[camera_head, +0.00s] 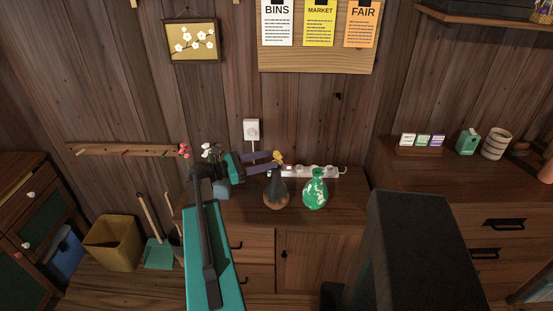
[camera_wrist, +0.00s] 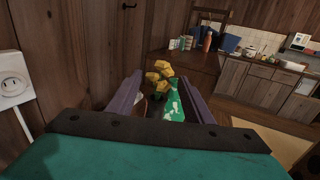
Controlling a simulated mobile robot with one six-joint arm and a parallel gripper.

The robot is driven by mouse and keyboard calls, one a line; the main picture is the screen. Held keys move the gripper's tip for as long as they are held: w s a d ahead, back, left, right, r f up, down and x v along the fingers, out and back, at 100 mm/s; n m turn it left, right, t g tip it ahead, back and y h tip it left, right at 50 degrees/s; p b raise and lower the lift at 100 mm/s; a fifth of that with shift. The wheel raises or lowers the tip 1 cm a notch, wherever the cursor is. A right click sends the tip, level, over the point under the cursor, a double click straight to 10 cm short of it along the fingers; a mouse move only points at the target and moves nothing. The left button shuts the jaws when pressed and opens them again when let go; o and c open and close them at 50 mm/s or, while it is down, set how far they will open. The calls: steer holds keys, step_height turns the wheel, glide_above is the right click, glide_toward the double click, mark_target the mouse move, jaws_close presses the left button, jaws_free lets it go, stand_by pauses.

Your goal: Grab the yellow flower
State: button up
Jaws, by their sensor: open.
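The yellow flower (camera_head: 278,157) stands above the mouth of a dark brown and orange vase (camera_head: 276,191) on the low cabinet. In the wrist view the yellow flower (camera_wrist: 158,74) shows several yellow heads between the finger ends. My gripper (camera_head: 272,161) is open, its two purple fingers pointing right with their ends beside the flower. In the wrist view my gripper (camera_wrist: 162,82) shows a wide gap between its fingers. I cannot tell whether a finger touches the flower. The stem is mostly hidden.
A green and white vase (camera_head: 315,190) stands just right of the brown vase. A power strip (camera_head: 325,170) lies behind them. Red (camera_head: 184,150) and white flowers (camera_head: 207,150) show left of my gripper. A wall outlet (camera_head: 252,130) is behind. The cabinet top right of the green vase is clear.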

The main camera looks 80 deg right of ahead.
steer(key=shift+x, duration=1.4)
steer(key=shift+p+x, duration=1.35)
steer(key=shift+x, duration=1.2)
steer(key=shift+f, duration=0.15)
steer(key=c, duration=1.1)
